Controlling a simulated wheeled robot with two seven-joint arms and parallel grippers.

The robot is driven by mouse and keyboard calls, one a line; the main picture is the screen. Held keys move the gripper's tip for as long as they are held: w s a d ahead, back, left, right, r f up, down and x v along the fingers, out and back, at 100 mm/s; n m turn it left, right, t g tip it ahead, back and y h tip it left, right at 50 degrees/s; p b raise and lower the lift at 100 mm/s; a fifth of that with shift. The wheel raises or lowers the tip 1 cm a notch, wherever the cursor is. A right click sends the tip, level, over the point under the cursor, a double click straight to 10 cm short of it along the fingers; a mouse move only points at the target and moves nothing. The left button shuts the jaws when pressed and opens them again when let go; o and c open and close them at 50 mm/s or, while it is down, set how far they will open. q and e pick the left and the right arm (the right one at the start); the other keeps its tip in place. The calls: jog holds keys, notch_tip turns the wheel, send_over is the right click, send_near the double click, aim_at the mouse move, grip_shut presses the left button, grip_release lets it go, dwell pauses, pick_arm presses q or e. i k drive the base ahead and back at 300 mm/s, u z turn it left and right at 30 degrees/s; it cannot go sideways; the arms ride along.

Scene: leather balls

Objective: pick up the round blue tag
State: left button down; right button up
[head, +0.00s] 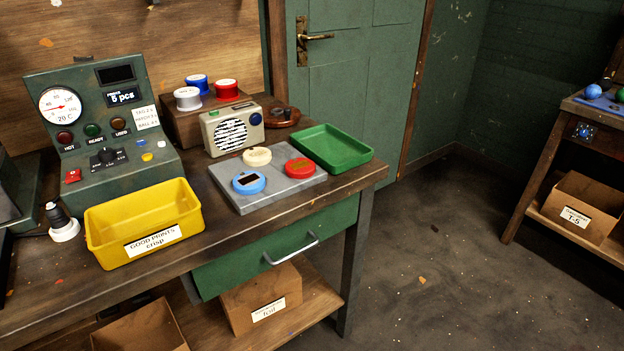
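The round blue tag (249,182) lies flat on a grey slab (278,199) on the workbench, near the slab's front left corner. It has a blue rim and a dark patch with some white on its top. A round red tag (300,168) lies to its right and a round cream tag (257,157) lies behind it on the same slab. The tags are apart from each other. Neither of my grippers shows in the head view.
A yellow bin (143,222) labelled "GOOD PRINTS crisp" stands left of the slab. A green tray (333,149) is behind right, a small radio-like box (232,128) behind. A control console (103,130) stands at the back left. A green drawer (275,243) is shut below the benchtop.

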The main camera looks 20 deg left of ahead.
aim_at(252, 182)
jog(key=z, duration=0.75)
jog(key=i, duration=0.6)
jog(key=u, duration=2.2)
